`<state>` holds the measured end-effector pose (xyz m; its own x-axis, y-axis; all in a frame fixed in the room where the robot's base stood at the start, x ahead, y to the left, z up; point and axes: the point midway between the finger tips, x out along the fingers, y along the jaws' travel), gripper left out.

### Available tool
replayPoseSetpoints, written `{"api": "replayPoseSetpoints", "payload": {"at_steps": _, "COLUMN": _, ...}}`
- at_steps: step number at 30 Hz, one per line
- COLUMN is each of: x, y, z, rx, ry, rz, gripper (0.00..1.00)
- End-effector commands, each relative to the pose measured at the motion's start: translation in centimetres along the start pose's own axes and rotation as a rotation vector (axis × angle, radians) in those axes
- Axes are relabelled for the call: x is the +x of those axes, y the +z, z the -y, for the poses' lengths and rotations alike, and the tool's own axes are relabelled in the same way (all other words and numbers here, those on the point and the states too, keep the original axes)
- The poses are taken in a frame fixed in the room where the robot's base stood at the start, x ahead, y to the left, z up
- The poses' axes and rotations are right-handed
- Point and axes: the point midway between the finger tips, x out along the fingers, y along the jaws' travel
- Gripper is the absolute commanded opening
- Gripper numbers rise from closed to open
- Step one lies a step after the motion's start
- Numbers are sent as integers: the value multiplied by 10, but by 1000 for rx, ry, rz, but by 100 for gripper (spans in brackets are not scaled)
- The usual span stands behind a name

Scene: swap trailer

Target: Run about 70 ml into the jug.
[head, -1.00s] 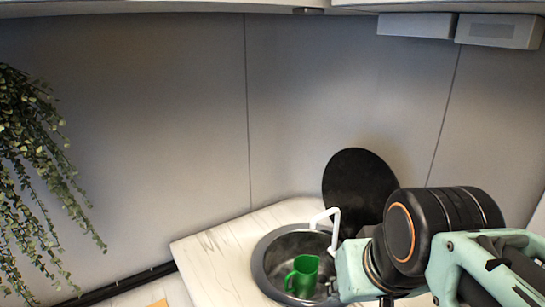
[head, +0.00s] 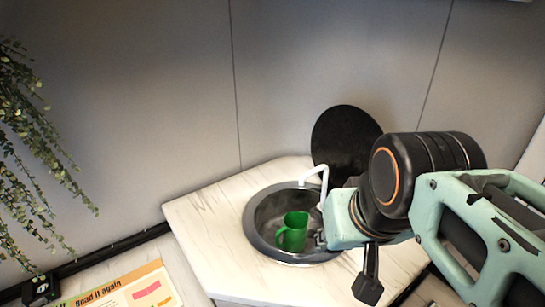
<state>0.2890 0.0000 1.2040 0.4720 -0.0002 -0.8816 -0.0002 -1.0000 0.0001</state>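A green jug (head: 293,231) with a handle on its left stands in a round dark metal sink (head: 258,240) set in a pale marbled counter. A white bent tap (head: 314,177) rises at the sink's back right, its spout reaching toward the bowl above the jug. I cannot see any water running or the level in the jug. My arm covers the area right of the tap.
A round black lid (head: 343,140) stands upright behind the sink against the grey wall. A hanging plant (head: 35,150) is at the left. A printed sheet (head: 135,290) lies at the lower left, with a small black item (head: 40,289) beside it. The counter left of the sink is clear.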

Motion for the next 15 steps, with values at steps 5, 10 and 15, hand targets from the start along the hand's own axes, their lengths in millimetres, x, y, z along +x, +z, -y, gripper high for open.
{"api": "replayPoseSetpoints", "payload": {"at_steps": 5, "x": 0, "y": 0, "z": 0, "rx": 0, "ry": 0, "rz": 0, "gripper": 26}}
{"api": "replayPoseSetpoints", "payload": {"at_steps": 10, "x": 0, "y": 0, "z": 0, "rx": 0, "ry": 0, "rz": 0, "gripper": 26}}
{"api": "replayPoseSetpoints", "payload": {"at_steps": 15, "x": 0, "y": 0, "z": 0, "rx": 0, "ry": 0, "rz": 0, "gripper": 9}}
